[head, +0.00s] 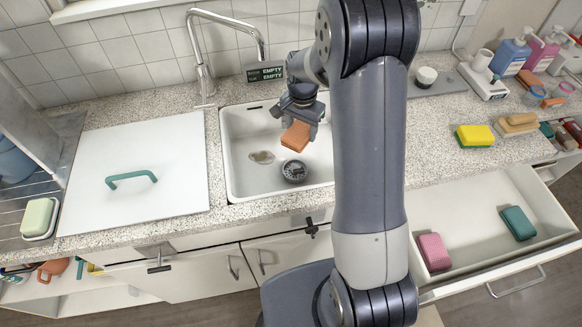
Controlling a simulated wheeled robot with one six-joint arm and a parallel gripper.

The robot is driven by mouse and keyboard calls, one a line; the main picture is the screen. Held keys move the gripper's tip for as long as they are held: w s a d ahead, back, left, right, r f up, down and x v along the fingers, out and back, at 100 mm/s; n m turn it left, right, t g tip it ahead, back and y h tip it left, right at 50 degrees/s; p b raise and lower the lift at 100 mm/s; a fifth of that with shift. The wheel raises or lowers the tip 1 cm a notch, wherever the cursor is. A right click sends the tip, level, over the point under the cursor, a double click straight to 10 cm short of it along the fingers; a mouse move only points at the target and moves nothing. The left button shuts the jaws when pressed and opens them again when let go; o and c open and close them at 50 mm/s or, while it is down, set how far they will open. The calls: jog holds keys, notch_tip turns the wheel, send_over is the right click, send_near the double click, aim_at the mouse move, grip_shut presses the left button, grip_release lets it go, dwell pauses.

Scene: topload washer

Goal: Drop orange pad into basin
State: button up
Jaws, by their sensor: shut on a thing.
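The orange pad (296,136) is held in my gripper (298,122), which is shut on it. The pad hangs over the white basin (231,165), above its open inside. How high it is above the basin floor is hard to tell. In the basin are a dark round drain (294,171) and a small tan patch or object (261,157). My arm hides the basin's right part.
A white lid with a green handle (131,178) lies left of the basin. A chrome faucet (204,75) stands behind it. A yellow sponge (474,136) and bottles are on the right counter. An open drawer (466,205) at right holds pink and green pads.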

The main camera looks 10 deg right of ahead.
jog(key=shift+f, duration=0.5)
jog(key=o, duration=1)
jog(key=shift+o, duration=0.2)
notch_tip(320, 180, up, 11)
jog(key=shift+f+b, duration=0.1)
jog(key=shift+b, duration=0.6)
